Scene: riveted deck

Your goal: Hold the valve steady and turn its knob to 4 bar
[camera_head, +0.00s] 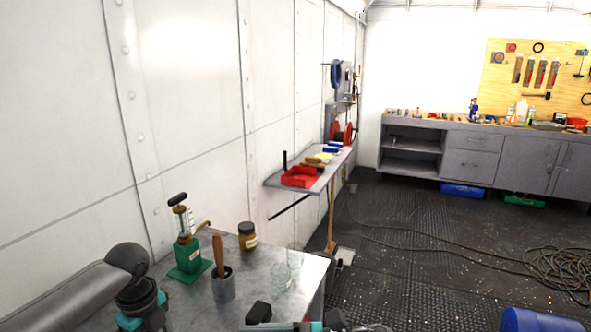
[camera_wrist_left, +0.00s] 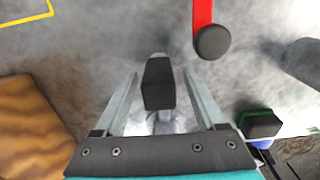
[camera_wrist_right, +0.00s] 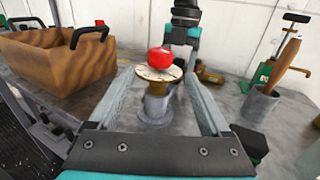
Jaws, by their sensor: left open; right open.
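The valve shows in the right wrist view. Its red knob (camera_wrist_right: 160,58) sits over a round pale dial plate (camera_wrist_right: 145,73), on a brass body above a grey base (camera_wrist_right: 153,108). The dial marks are too small to read. My right gripper (camera_wrist_right: 160,76) is open, its fingers apart on either side of the valve as seen from the wrist. My left gripper (camera_wrist_left: 158,76) is open over the bench. A black block (camera_wrist_left: 158,84) appears between its fingers; I cannot tell what it belongs to. The valve is not clearly recognisable in the left wrist or head view.
A brown crate (camera_wrist_right: 62,70) with black handles stands left of the valve. Brass pieces (camera_wrist_right: 210,76) lie behind it. A grey cup (camera_head: 222,287) with a wooden handle, a green pump (camera_head: 188,257) and a jar (camera_head: 248,237) stand along the bench.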

